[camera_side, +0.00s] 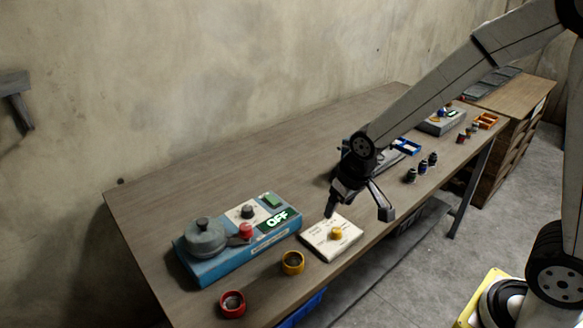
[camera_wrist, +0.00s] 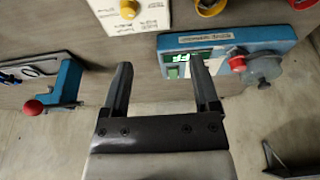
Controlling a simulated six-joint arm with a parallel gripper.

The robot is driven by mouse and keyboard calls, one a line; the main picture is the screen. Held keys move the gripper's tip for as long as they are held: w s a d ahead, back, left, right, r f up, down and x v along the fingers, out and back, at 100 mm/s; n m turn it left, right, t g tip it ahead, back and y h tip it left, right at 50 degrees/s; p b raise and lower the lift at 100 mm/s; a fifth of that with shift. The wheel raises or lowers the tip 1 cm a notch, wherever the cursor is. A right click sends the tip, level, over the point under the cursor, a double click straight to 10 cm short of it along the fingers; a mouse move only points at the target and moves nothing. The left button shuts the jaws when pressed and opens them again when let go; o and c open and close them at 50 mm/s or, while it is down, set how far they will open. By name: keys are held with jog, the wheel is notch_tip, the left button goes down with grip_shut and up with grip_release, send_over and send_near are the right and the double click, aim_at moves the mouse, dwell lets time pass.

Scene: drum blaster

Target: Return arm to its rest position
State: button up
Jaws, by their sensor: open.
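My gripper (camera_side: 358,206) is open and empty. In the side view it hangs above the front part of the table (camera_side: 150,200), over the white panel with a yellow knob (camera_side: 333,238). In the wrist view the two fingers of my gripper (camera_wrist: 160,85) are spread apart with nothing between them. The blue machine (camera_side: 212,265) stands to the left of my gripper in the side view, with a grey round lid, a red knob and a lit sign reading OFF. The blue machine also shows at the right in the wrist view (camera_wrist: 290,35).
A red ring (camera_side: 232,304) and a yellow ring (camera_side: 293,262) lie near the table's front edge. Several small dark pieces (camera_side: 421,167), a blue tray (camera_side: 406,146) and an orange tray (camera_side: 486,120) are farther right. The table's back left is clear.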

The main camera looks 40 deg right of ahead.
jog(key=s+d, duration=0.2)
jog(key=s, duration=0.7)
jog(key=shift+f+g, duration=0.3)
jog(key=shift+f, duration=0.05)
